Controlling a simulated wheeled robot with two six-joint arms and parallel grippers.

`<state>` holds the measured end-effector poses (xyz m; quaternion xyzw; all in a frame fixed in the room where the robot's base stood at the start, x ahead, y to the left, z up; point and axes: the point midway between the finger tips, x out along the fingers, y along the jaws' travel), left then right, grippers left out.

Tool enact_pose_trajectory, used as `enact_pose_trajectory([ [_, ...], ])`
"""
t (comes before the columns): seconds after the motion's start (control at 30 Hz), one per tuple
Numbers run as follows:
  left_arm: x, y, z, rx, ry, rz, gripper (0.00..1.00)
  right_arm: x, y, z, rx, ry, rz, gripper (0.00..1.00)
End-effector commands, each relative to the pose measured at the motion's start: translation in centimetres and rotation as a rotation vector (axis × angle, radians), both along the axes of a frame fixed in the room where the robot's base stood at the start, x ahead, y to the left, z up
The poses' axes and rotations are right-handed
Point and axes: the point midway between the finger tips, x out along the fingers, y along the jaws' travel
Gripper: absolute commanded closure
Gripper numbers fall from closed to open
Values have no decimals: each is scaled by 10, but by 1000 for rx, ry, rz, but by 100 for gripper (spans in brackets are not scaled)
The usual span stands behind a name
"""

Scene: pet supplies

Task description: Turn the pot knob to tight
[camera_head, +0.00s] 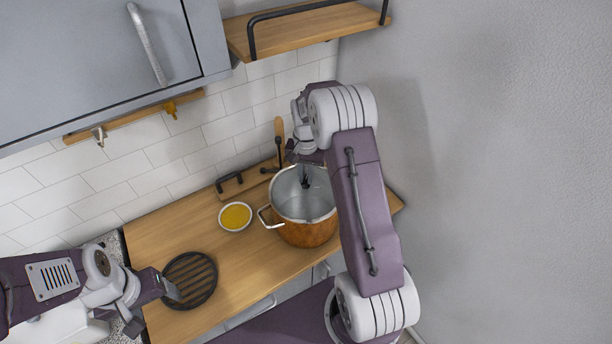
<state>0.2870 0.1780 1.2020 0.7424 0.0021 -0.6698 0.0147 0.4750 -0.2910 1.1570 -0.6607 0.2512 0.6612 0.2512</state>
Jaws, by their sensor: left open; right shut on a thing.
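A copper-coloured pot (308,234) with a steel rim and a side handle stands on the wooden counter. A grey, glass-like lid (290,200) seems to cover its top. My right gripper (305,183) points down at the middle of the lid and is shut on the pot knob, which is mostly hidden by the fingers. Which way the knob is turned cannot be seen. My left gripper (174,290) is open and empty beside the round black slatted trivet (190,278).
A white bowl of yellow contents (235,216) stands left of the pot. A wooden board with a dark handle (230,184) leans at the tiled wall. A wooden shelf (305,28) hangs above. The counter (245,268) is clear between trivet and pot.

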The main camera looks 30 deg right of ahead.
Motion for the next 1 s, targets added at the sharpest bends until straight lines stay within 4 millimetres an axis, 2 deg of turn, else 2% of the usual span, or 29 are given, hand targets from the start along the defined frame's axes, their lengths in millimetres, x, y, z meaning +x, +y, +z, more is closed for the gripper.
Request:
enact_pose_trajectory([
  [0.67, 0, 0, 0, 0, 0, 0, 29, 0, 0, 1, 0, -1, 1, 100],
  [0.7, 0, 0, 0, 0, 0, 0, 29, 0, 0, 1, 0, -1, 1, 75],
  [0.73, 0, 0, 0, 0, 0, 0, 29, 0, 0, 1, 0, -1, 1, 67],
  [0.77, 0, 0, 0, 0, 0, 0, 29, 0, 0, 1, 0, -1, 1, 65],
  [1.0, 0, 0, 0, 0, 0, 0, 29, 0, 0, 0, 0, 0, 1, 65],
])
